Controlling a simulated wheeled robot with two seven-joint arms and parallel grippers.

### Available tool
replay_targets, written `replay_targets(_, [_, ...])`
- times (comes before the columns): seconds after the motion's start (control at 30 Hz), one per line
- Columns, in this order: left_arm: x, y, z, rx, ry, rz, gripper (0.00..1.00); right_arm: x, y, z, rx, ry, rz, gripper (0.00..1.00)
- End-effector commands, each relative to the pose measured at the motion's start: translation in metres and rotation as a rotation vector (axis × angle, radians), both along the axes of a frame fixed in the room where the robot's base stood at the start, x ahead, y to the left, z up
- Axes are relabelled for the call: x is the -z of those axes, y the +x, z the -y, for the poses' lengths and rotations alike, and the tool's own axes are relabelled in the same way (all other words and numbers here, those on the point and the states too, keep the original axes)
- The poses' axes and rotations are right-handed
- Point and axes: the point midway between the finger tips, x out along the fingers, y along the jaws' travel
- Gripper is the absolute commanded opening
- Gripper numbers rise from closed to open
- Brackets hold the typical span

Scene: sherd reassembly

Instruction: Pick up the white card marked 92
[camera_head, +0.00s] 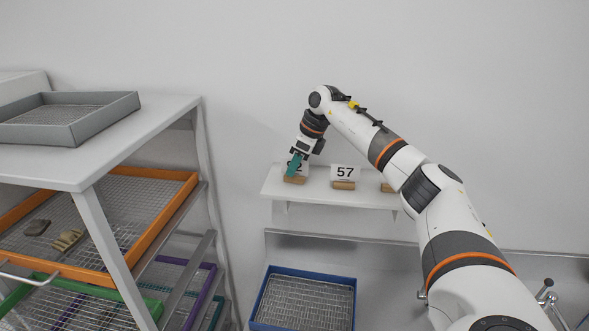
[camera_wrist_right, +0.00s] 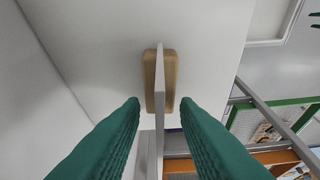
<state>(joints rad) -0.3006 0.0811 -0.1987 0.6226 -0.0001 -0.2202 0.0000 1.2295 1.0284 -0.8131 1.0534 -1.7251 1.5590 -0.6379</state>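The white card (camera_head: 302,167) stands upright in a small wooden block (camera_head: 294,180) at the left end of a white wall shelf. My right gripper (camera_head: 295,164) is in front of it and hides part of its number; only a "2" shows. In the right wrist view the card (camera_wrist_right: 159,90) is seen edge-on in its wooden block (camera_wrist_right: 169,75). The green fingers of my right gripper (camera_wrist_right: 160,108) are open, one on each side of the card, with a gap on both sides. My left gripper is not in view.
A card marked 57 (camera_head: 345,172) stands in its own block on the shelf (camera_head: 318,192). Another block (camera_head: 387,187) is partly behind my right arm. A blue wire-bottomed tray (camera_head: 304,271) lies below. A rack with trays and a grey tray (camera_head: 70,132) stands left.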

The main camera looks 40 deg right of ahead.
Motion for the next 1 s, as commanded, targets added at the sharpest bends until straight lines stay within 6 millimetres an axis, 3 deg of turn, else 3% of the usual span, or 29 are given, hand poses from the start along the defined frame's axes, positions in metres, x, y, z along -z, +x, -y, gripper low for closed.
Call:
replay_targets(0.27, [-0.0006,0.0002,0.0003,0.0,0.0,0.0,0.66,0.0035,0.0009,-0.0007,0.0,0.0,0.0,0.27])
replay_targets(0.43, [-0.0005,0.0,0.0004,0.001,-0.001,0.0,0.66,0.0033,0.0009,-0.0006,0.0,0.0,0.0,0.0])
replay_targets(1.0, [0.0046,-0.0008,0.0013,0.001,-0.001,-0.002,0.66,-0.0046,0.0016,-0.0007,0.0,0.0,0.002,0.0])
